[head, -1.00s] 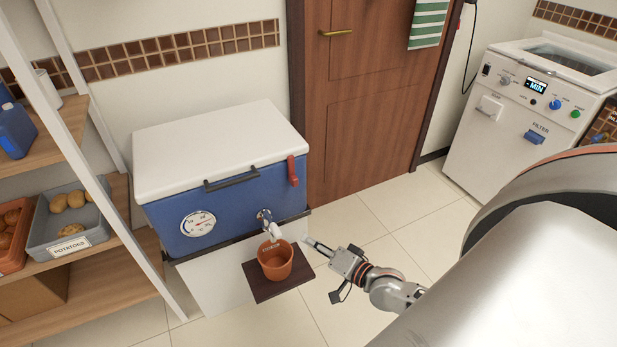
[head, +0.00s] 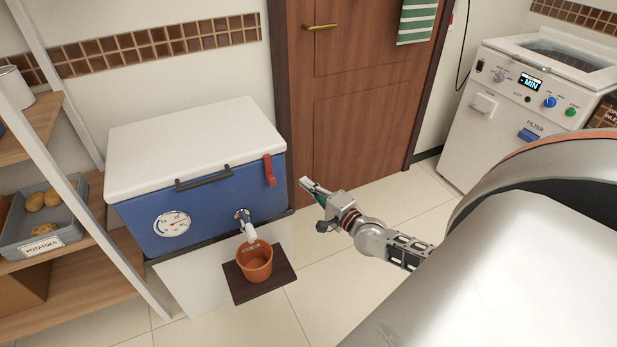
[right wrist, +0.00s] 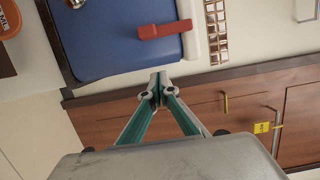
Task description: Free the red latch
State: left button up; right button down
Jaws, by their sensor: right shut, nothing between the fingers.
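The red latch (head: 269,170) hangs down the front right corner of the blue cooler (head: 205,203), its top at the white lid (head: 190,145). In the right wrist view the latch (right wrist: 165,30) lies across the cooler's blue wall beyond the fingertips. My right gripper (head: 303,183) is to the right of the latch and a little lower, apart from it. Its fingers also show in the right wrist view (right wrist: 158,90), with the tips together and nothing between them. My left gripper is not in view.
A tap (head: 245,222) sticks out of the cooler's front above an orange pot (head: 255,262) on a dark board (head: 277,283). A wooden door (head: 360,125) stands behind my right gripper. A shelf with a potato bin (head: 45,223) is at the left.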

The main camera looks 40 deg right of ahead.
aim_at(270, 171)
jog(key=w+b, duration=0.1)
jog(key=w, duration=0.5)
jog(key=shift+w+f, duration=0.1)
jog(key=shift+f, duration=0.05)
jog(key=shift+w+a+p, duration=0.15)
jog(key=shift+w+a, duration=0.05)
jog(key=shift+a, duration=0.4)
jog(key=shift+w+a+p, duration=0.15)
jog(key=shift+w+a, duration=0.05)
jog(key=shift+a, duration=0.4)
jog(key=shift+a+r, duration=0.2)
jog(key=shift+a, duration=0.45)
jog(key=shift+w+a+f, duration=0.1)
jog(key=shift+w+a, duration=0.05)
jog(key=shift+a+f, duration=0.1)
jog(key=shift+f, duration=0.05)
jog(key=shift+m, duration=0.3)
